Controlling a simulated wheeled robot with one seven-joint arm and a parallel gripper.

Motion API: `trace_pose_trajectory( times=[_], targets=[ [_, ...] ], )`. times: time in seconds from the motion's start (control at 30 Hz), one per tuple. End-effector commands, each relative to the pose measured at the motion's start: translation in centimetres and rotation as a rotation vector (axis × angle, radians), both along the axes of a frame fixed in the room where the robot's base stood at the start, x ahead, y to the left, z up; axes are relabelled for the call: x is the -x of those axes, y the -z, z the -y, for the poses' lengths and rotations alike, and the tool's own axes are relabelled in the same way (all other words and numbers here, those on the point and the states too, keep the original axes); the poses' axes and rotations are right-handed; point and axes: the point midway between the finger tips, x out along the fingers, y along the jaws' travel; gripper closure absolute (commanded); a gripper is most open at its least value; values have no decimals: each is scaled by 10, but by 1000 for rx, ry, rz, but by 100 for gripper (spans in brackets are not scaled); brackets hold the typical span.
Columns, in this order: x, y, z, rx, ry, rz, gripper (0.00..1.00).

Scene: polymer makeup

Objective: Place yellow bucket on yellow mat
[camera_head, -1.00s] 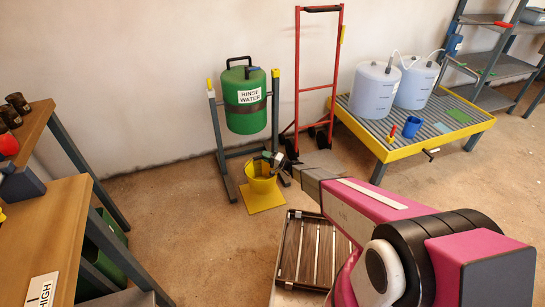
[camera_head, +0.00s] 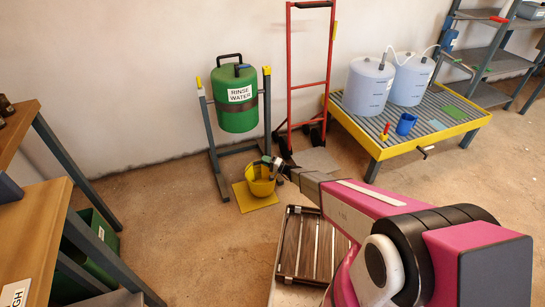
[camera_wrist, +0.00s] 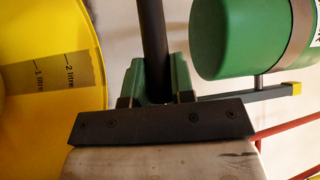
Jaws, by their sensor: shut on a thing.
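The yellow bucket (camera_head: 260,184) appears in front of the yellow mat (camera_head: 248,204) in the head view, over its back right part. I cannot tell whether its base touches the mat. In the wrist view the bucket (camera_wrist: 40,60) fills the left side, with litre marks on its wall. My gripper (camera_head: 268,162) is at the bucket's upper rim. In the wrist view its green fingers (camera_wrist: 158,80) are shut on a dark bar, which looks like the bucket's handle (camera_wrist: 154,35).
A green rinse water drum (camera_head: 238,98) hangs on a grey stand (camera_head: 213,150) just behind the mat. A red hand truck (camera_head: 289,90) stands to the right. A slatted wooden platform (camera_head: 306,245) lies in front, and a yellow-edged bench (camera_head: 400,150) is at right.

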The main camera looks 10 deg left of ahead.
Motion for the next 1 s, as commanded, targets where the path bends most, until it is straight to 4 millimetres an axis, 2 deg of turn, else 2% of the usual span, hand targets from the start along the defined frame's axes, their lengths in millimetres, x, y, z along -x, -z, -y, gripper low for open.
trace_pose_trajectory(
  times=[1.0],
  targets=[
    [0, 10, 0, -1, 0, 0, 100]
  ],
)
